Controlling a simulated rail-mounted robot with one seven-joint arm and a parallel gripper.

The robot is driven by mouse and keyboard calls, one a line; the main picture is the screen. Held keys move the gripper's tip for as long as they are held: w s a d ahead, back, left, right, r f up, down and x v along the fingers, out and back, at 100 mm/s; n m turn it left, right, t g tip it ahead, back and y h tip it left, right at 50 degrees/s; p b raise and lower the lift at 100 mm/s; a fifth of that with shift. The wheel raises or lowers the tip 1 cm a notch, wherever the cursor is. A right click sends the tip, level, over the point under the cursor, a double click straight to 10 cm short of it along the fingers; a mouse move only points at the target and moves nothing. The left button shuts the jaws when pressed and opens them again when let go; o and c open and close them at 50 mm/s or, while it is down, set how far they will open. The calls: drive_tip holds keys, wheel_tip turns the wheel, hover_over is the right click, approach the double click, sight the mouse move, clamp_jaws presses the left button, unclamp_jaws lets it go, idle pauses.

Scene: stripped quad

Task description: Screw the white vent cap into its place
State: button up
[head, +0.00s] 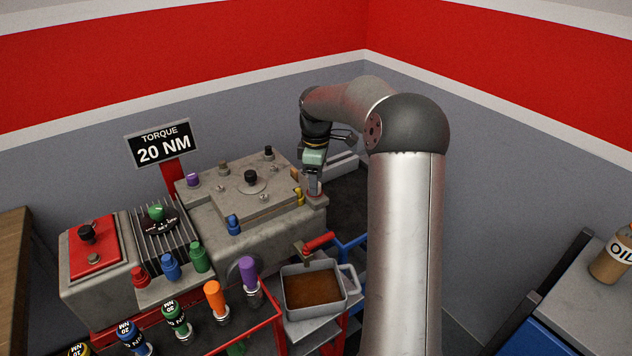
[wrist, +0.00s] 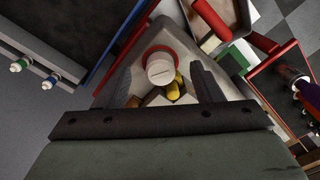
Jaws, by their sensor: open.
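The white vent cap (wrist: 160,66) shows in the wrist view, with a slot across its top. It sits in a red ring (wrist: 150,52) on a corner of the grey machine block (head: 240,228). My gripper (head: 314,186) points down over the right corner of that block in the head view. In the wrist view its two dark fingers (wrist: 163,78) are apart, one on each side of the cap, with gaps between. I cannot tell how deep the cap sits in its seat. The fingers largely hide the cap in the head view.
A yellow knob (wrist: 173,90) stands close beside the cap. A grey pan of brown liquid (head: 313,287) and a red-handled valve (head: 318,242) are in front of the block. Several coloured torque drivers stand on the red cart, including an orange one (head: 214,297).

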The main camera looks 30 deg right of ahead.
drive_tip(key=shift+f, duration=0.85)
drive_tip(key=shift+c, duration=0.2)
drive_tip(key=c, duration=1.1)
drive_tip(key=shift+m, duration=1)
drive_tip(key=shift+a+m, duration=0.1)
drive_tip(key=shift+m, duration=1)
drive_tip(key=shift+m, duration=1)
